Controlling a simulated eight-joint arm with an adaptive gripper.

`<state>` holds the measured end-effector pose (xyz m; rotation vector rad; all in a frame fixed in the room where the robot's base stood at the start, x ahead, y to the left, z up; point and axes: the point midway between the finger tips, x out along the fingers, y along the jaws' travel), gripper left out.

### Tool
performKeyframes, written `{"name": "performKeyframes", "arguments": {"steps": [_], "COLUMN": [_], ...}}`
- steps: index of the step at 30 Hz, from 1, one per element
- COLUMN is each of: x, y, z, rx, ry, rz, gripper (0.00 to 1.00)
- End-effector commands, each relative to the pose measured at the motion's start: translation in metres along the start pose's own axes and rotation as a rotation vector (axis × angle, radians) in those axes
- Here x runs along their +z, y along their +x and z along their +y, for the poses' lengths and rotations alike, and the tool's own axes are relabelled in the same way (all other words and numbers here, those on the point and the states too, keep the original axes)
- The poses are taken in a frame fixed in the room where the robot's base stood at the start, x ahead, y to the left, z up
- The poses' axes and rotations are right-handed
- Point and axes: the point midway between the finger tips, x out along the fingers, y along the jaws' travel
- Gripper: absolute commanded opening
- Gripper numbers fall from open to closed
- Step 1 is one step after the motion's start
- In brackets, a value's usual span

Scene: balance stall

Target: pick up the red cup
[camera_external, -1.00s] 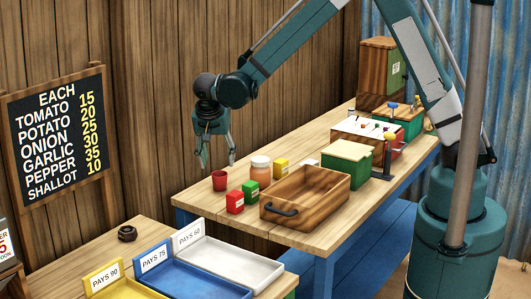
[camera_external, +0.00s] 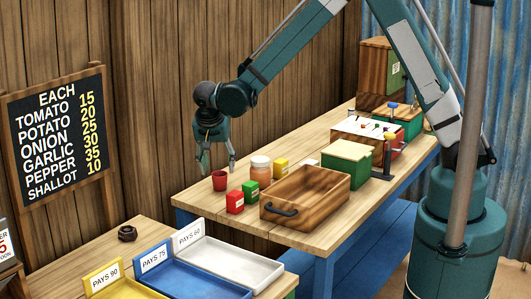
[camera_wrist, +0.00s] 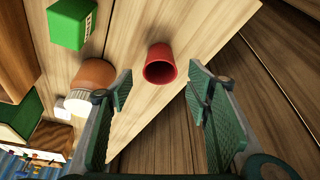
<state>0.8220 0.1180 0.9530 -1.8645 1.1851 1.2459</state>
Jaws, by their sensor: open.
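The red cup (camera_external: 219,180) stands upright at the near left end of the wooden table. My gripper (camera_external: 218,172) is over it in the external view, fingers pointing down, slightly above or beside the cup; the exact gap is hard to tell. In the wrist view the red cup (camera_wrist: 160,64) shows its open rim, beyond and between the two fingertips. My gripper (camera_wrist: 160,88) is open and empty there, with green pads on both sides of the cup's line. The fingers do not touch the cup in the wrist view.
A wooden crate (camera_external: 325,203) lies further right. The plank wall (camera_external: 150,100) rises behind. The table's left edge is close to the cup.

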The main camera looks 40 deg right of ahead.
Motion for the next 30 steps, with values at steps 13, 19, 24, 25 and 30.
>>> {"name": "performKeyframes", "arguments": {"steps": [13, 19, 24, 25, 30], "x": [0.0, 0.0, 0.001, 0.001, 0.001], "y": [0.014, 0.035, 0.048, 0.05, 0.052], "z": [-0.001, -0.001, 0.0, 0.0, 0.0], "rx": [0.0, 0.0, 0.0, 0.0, 0.0], "ry": [0.001, 0.001, 0.0, 0.0, 0.0], "rz": [0.0, 0.0, 0.0, 0.0, 0.0], "gripper": [0.49, 0.49, 0.49, 0.49, 0.49]}}
